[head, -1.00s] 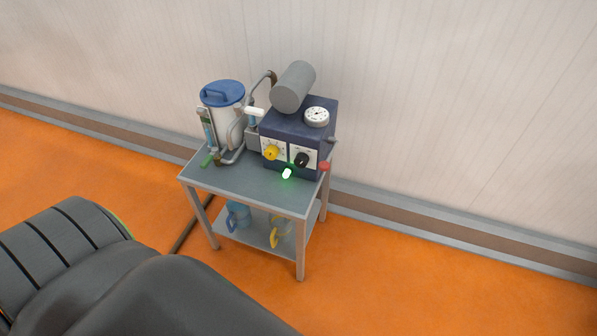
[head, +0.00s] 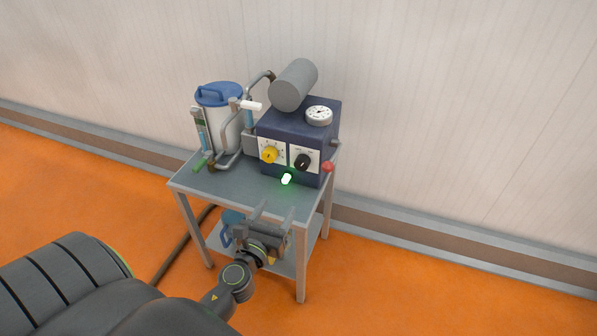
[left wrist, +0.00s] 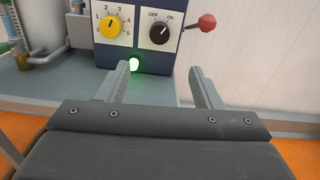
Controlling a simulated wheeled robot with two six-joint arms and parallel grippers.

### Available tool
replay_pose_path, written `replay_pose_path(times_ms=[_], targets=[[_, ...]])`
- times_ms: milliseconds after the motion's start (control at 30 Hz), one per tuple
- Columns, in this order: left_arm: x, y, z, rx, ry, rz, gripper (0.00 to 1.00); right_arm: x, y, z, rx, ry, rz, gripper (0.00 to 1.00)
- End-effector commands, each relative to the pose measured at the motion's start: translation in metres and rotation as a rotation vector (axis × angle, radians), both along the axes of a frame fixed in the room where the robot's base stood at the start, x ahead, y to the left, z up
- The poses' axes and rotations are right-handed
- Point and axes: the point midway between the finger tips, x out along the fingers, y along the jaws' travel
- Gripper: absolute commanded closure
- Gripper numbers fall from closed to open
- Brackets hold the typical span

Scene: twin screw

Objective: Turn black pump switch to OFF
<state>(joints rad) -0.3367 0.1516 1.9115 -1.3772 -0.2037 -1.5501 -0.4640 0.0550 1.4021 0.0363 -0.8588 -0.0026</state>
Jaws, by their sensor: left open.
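The black pump switch (head: 303,161) is a round knob on a white plate on the front of the dark blue pump box (head: 290,127). In the left wrist view, the knob (left wrist: 160,33) sits under the labels OFF at left and ON at right. Its pointer leans up and right, towards ON. A green lamp (head: 286,179) is lit below it. My left gripper (head: 275,208) is open and empty, in front of the cart and below the knob. In its wrist view, the two fingers (left wrist: 161,68) point at the box, apart from the knob. My right gripper is out of view.
A yellow dial (head: 269,155) sits left of the switch, and a red ball-ended lever (head: 327,167) sticks out at right. A blue-lidded canister (head: 219,115) with pipes stands at left. The grey cart top (head: 225,184) is clear in front of the box.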

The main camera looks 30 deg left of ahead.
Motion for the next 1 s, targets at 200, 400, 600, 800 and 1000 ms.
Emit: replay_pose_path(times_ms=[200,400,600,800,1000], targets=[[0.038,0.009,0.002,-0.003,-0.002,0.000,0.41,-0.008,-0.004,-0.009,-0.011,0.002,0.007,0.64],[0.078,0.019,0.001,-0.005,-0.001,0.000,0.41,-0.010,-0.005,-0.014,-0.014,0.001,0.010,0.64],[0.117,0.028,0.000,-0.005,0.000,0.000,0.41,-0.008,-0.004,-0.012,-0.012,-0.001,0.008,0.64],[0.146,0.035,-0.001,-0.005,0.001,0.001,0.41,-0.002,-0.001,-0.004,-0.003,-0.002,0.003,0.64],[0.160,0.039,-0.001,-0.006,0.001,0.001,0.41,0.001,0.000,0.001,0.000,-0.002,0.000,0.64]])
